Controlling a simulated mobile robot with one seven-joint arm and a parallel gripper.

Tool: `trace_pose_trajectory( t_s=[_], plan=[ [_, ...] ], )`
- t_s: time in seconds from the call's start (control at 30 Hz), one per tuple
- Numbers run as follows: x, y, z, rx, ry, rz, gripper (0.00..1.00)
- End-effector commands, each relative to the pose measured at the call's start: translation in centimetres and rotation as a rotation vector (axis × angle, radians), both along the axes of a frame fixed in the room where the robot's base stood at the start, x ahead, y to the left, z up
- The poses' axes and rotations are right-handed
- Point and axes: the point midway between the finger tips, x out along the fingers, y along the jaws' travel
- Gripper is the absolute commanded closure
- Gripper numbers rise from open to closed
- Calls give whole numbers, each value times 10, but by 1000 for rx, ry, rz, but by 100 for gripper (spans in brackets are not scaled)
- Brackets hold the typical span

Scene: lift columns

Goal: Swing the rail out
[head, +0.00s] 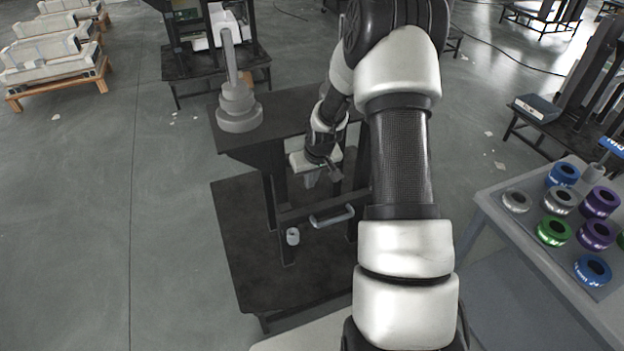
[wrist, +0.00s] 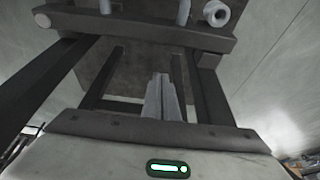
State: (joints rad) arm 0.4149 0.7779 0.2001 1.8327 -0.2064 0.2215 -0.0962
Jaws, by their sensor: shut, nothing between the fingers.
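The dark rail (head: 298,211) runs across the front of the black lift-column frame in the head view, with a light grey handle (head: 332,218) on its front. In the wrist view the rail (wrist: 140,25) crosses the top, and the posts of the handle (wrist: 184,12) show at the upper edge. My arm hides the right end of the rail in the head view.
A small white cylinder (head: 292,236) sits by the frame's left post. A grey stepped column (head: 239,108) stands on the black top. A grey table (head: 490,206) with several coloured rings is at right.

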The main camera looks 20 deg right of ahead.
Motion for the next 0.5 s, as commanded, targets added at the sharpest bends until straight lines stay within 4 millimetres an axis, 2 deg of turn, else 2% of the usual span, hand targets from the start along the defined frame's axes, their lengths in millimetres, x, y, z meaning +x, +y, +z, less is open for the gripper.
trace_pose_trajectory(
  t_s=[0.03,0.2,0.33,0.5],
  plan=[
    [4,0,-16,1,2,0,100],
    [16,1,-48,0,1,2,100],
    [-5,0,-45,0,0,0,100],
    [-20,0,-45,0,0,0,100]
  ],
)
